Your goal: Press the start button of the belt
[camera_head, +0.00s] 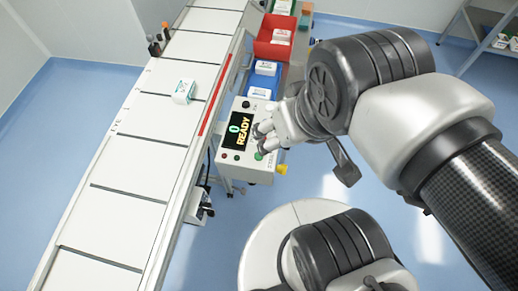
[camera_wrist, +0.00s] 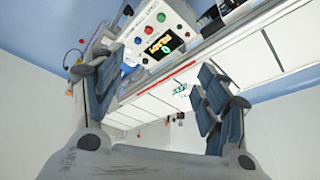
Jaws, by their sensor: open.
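The white control box (camera_head: 245,143) stands beside the belt (camera_head: 150,145) and carries a lit display (camera_head: 237,131) reading "0 READY". A green button (camera_head: 258,155) shows at its lower edge, close to my gripper (camera_head: 267,134). In the wrist view, the box (camera_wrist: 152,36) shows beyond the fingers near the top, with a green button (camera_wrist: 177,28), a red button (camera_wrist: 161,17) and a blue button (camera_wrist: 186,35). My gripper is open and empty, its fingers spread wide at left and right. Whether a finger touches the box cannot be told.
A small white carton (camera_head: 183,91) lies on the belt. A red bin (camera_head: 274,38) and a blue bin (camera_head: 262,79) with white cartons stand behind the control box. A yellow part (camera_head: 282,169) sticks out at the box's right. A shelf (camera_head: 490,38) stands at the far right.

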